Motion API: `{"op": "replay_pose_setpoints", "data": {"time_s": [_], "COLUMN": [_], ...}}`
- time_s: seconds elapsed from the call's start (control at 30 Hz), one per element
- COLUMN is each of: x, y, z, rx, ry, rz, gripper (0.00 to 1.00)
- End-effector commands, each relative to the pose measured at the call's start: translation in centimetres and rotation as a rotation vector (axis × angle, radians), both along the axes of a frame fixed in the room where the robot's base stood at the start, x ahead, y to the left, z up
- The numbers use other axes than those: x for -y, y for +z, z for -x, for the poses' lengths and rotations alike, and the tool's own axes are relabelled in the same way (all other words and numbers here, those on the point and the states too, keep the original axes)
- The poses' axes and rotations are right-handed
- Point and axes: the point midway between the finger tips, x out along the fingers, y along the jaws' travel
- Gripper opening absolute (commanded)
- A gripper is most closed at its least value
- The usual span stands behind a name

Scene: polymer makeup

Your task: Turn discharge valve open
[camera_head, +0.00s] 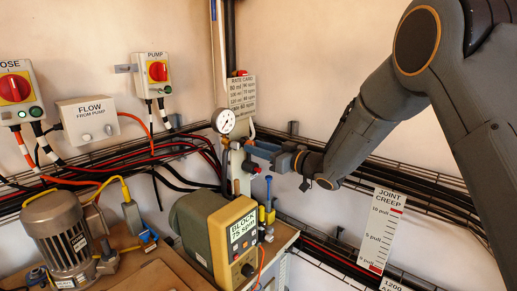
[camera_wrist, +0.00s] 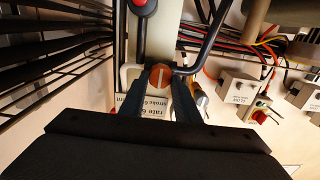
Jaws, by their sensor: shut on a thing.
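My gripper (camera_head: 256,153) reaches in from the right to the upright pump stand in the head view, its blue fingers close to the stand below the round gauge. In the wrist view my gripper (camera_wrist: 161,80) has one dark finger on each side of a round orange-brown knob (camera_wrist: 160,76) with a pale line across its face, and it is shut on this knob. I read no label naming it as the discharge valve. In the head view the fingers hide the knob. The pale line runs roughly along the fingers in the wrist view.
The white gauge (camera_head: 223,121) sits just left of my fingers. A blue-topped lever (camera_head: 268,188) and a yellow block counter (camera_head: 237,240) stand below. A motor (camera_head: 65,238) is on the bench at left. Cable trays run along both walls. A bent dark rod (camera_wrist: 205,42) passes near the knob.

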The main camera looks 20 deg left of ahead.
Motion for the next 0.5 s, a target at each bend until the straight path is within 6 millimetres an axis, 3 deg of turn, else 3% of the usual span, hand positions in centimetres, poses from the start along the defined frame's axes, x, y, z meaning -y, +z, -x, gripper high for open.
{"op": "replay_pose_setpoints", "data": {"time_s": [0.27,0.5], "x": [-0.34,-0.42], "y": [0.1,0.15], "z": [0.08,0.06], "rx": [-0.107,-0.299], "ry": [0.004,0.006], "rz": [-0.032,-0.088], "gripper": [0.07,0.07]}}
